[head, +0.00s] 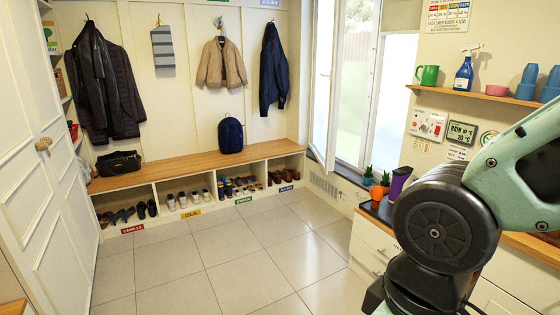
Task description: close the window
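The window (325,85) is in the upper middle of the head view, on the right-hand wall. Its white-framed sash is swung inward into the room, seen nearly edge-on, with a small handle on it. Behind it, the opening shows the outdoors, and a fixed pane (396,90) stands to the right. My arm fills the lower right of the view, in front of the counter and apart from the window. My gripper is not in view.
A cubby bench (185,172) with shoes runs along the back wall. Small plants (376,185) and a purple cup (400,180) stand on the low cabinet below the window. A shelf (470,95) holds mugs and a spray bottle. The tiled floor (235,250) is clear.

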